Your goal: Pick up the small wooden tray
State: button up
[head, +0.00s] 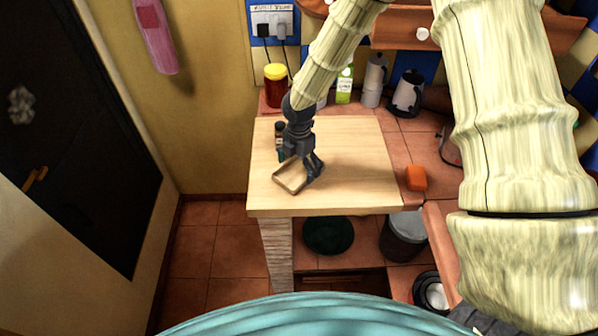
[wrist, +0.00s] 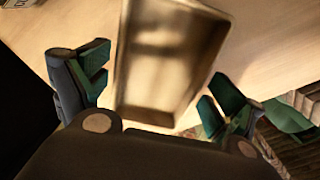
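The small wooden tray (head: 288,188) is a shallow brown rectangle with raised walls near the front left of the light wooden board. My gripper (head: 301,163) is right above and behind it, pointing down. In the wrist view the tray (wrist: 160,65) extends from the top edge down between the two fingers of my gripper (wrist: 150,97). The fingers are spread, one on each side of the tray, with a small gap showing at the left. Whether the right finger touches the tray is hard to tell. The tray looks empty.
A red jar with a yellow lid (head: 275,86), a green bottle (head: 344,84) and a kettle (head: 407,93) stand farther back. An orange block (head: 416,178) lies right of the board (head: 360,160), whose right half is clear.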

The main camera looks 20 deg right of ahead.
jog(key=c, duration=0.5)
